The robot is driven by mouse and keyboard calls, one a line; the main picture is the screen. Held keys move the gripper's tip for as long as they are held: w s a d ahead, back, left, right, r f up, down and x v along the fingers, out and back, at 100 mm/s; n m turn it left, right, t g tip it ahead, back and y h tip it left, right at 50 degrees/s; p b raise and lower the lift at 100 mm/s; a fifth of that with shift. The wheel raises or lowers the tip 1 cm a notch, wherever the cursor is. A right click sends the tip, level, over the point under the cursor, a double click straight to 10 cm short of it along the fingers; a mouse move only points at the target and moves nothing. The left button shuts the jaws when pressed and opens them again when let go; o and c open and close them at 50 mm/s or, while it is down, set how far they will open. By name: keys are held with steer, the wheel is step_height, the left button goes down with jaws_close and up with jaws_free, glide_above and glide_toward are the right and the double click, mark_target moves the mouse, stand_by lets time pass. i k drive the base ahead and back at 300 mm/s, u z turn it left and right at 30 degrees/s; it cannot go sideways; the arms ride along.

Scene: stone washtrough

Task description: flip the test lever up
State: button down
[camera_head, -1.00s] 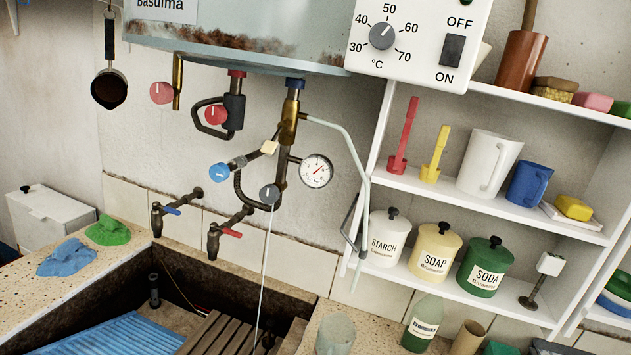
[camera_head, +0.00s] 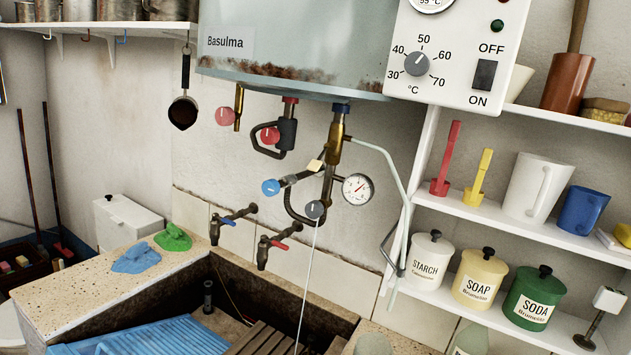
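Under the water heater, a brass valve body (camera_head: 336,131) hangs from a blue-collared pipe. A short lever with a cream tip (camera_head: 316,165) sticks out from it, down and to the left; it looks like the test lever, though no label shows. Just below the lever is a blue knob (camera_head: 271,187) on a side pipe. A grey knob (camera_head: 314,210) sits lower, and a round dial gauge (camera_head: 357,189) is to the right. My gripper is not in view, so its distance from the lever cannot be told.
The heater (camera_head: 300,50) overhangs the pipework. A pale bent pipe (camera_head: 386,165) runs down beside the shelf unit (camera_head: 520,232) at right. The stone trough (camera_head: 95,285) with two taps lies below. Open air surrounds the lever's front.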

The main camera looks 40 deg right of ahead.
mark_target(314, 166)
steer(key=z, duration=0.35)
steer(key=i, duration=1)
steer(key=u, duration=0.05)
